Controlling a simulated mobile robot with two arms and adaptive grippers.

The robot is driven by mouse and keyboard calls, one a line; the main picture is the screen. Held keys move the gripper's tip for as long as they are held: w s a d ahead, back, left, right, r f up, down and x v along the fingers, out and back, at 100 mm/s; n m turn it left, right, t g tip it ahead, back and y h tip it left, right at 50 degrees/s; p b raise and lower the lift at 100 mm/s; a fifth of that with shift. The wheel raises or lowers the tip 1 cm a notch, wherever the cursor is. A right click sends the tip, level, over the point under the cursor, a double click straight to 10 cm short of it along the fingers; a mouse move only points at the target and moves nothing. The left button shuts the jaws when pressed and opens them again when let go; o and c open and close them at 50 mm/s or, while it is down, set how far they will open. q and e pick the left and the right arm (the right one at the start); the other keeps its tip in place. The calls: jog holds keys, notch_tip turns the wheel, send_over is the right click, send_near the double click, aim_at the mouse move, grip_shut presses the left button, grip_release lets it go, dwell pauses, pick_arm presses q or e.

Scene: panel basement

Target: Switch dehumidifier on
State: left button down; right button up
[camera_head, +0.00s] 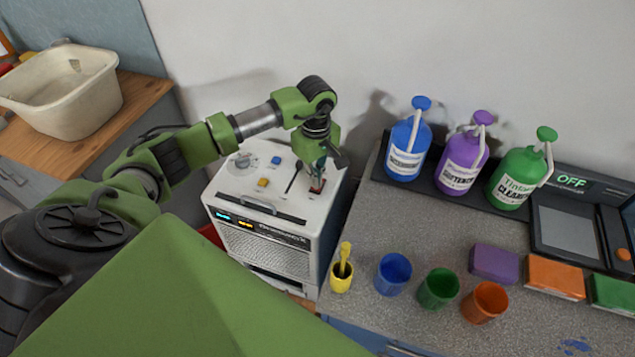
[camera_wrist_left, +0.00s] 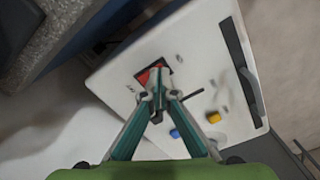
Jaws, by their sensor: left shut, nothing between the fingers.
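In the left wrist view the closed fingertips (camera_wrist_left: 158,92) lie over the near edge of the red switch (camera_wrist_left: 150,74). I cannot tell whether they touch it. My right gripper is not in view.
Blue, purple and green pump bottles (camera_head: 407,146) stand on the grey worktop (camera_head: 370,225) right of the dehumidifier. Several coloured cups (camera_head: 393,274), sponges (camera_head: 494,263) and a device reading OFF (camera_head: 568,225) are there too. A cream basin (camera_head: 62,92) sits on the wooden counter at left.

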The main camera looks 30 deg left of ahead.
pick_arm(q)
jog(key=shift+s+f+b, duration=0.1)
jog(key=shift+f+b, duration=0.35)
jog(key=shift+f, duration=0.05)
dwell(0.3)
jog(key=shift+r+p, duration=0.55)
jog(key=shift+r, duration=0.25)
jog(key=shift+r+p, duration=1.35)
jog(key=shift+r, duration=1.4)
